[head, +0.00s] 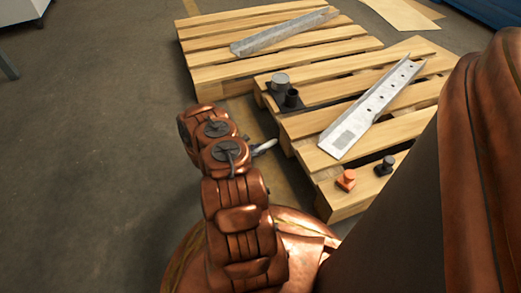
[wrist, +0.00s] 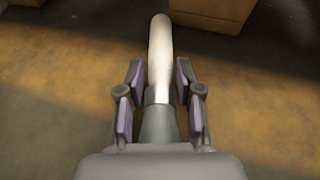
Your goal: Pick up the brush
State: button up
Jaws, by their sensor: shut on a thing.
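The brush (wrist: 160,50) shows in the wrist view as a pale, rounded handle with a grey lower part, between the two fingers of my gripper (wrist: 161,98). My gripper is shut on it, and the handle points away from the palm. The bristles are not visible. In the head view the pale handle (head: 264,147) sticks out to the right of my arm, just left of the near pallet. My arm hides most of the gripper there.
The near wooden pallet (head: 330,176) bears a perforated metal channel (head: 372,107), grey and black cylinders (head: 281,88), a small orange part (head: 346,180) and a black part (head: 384,166). A second pallet (head: 215,53) behind bears another metal channel (head: 283,33). Open floor (head: 90,170) lies left.

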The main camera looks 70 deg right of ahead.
aim_at(259, 148)
grip_shut()
notch_tip(259, 148, up, 18)
jog(key=p, duration=0.6)
jog(key=shift+p, duration=0.35)
jog(key=shift+w+r, duration=0.1)
jog(key=shift+w, duration=0.05)
